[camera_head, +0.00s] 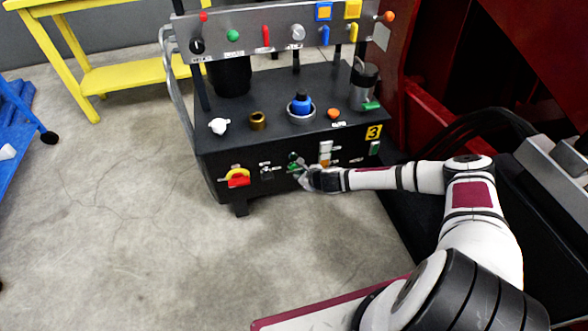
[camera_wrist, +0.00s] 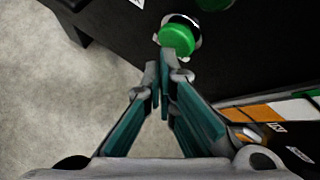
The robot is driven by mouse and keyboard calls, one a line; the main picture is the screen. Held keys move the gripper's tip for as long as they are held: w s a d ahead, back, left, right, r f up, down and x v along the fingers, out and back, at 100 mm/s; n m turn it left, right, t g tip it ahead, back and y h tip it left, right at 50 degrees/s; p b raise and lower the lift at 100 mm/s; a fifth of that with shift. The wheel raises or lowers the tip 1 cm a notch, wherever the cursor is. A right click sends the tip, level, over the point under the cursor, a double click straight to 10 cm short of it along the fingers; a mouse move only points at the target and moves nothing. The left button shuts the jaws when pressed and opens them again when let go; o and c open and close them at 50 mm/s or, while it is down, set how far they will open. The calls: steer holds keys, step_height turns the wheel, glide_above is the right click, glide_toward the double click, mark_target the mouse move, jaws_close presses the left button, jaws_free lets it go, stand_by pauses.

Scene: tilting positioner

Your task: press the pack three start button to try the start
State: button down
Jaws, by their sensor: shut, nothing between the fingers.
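The black pack (camera_head: 215,153) carries a yellow label with the number 3. A green button (camera_wrist: 177,40) with a pale collar sits on its front face, just beyond my fingertips in the wrist view. In the head view, green (camera_head: 293,169) shows beside my gripper (camera_head: 302,172), which partly covers that spot. My gripper also shows in the wrist view (camera_wrist: 158,78), shut and empty, with its tips close below the green button. I cannot tell whether they touch it. The button's own label is not readable.
A red and yellow rotary switch (camera_head: 238,178) and a small black switch (camera_head: 266,171) sit left of my gripper. White and orange parts (camera_head: 325,150) sit to its right. Knobs and a cup stand on top. The floor in front is clear.

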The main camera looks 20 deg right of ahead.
steer(key=shift+w, duration=0.45)
stand_by(1.0)
steer(key=shift+s, duration=0.9)
steer(key=shift+s+p, duration=1.2)
steer(key=shift+s, duration=1.3)
